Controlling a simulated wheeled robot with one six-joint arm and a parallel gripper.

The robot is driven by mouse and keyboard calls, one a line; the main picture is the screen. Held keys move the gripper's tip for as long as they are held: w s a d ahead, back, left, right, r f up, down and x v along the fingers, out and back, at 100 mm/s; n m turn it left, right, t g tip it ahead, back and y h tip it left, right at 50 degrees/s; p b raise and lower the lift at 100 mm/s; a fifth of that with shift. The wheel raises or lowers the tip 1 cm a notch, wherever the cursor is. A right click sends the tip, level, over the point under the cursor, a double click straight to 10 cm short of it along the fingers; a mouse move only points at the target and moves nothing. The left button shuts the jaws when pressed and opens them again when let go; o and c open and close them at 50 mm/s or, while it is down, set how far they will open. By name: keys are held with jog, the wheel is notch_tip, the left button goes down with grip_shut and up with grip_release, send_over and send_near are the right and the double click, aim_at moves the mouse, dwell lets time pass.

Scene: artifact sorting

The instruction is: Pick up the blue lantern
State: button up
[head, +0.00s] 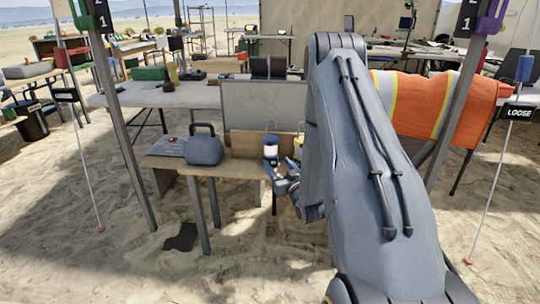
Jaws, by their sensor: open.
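A small blue and white lantern (271,148) stands upright near the right end of a low wooden table (236,167). My gripper (278,172) is open, just below and right of the lantern in the head view, near the table's right end. I see nothing between its fingers. I cannot tell the exact distance between the fingers and the lantern. My arm covers the area right of the gripper.
A yellow and white lantern (298,147) stands right of the blue one, partly hidden by my arm. A grey handled case (205,148) sits on the table's left part. A grey panel (265,107) rises behind. Metal poles (122,125) flank the area.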

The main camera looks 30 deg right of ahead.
aim_at(273, 158)
jog(key=w, duration=0.4)
jog(key=w+b, duration=0.1)
jog(key=w, duration=0.1)
jog(key=shift+w+d+r, duration=0.1)
jog(key=shift+w+d, duration=0.1)
jog(key=shift+d, duration=0.2)
jog(key=c, duration=1)
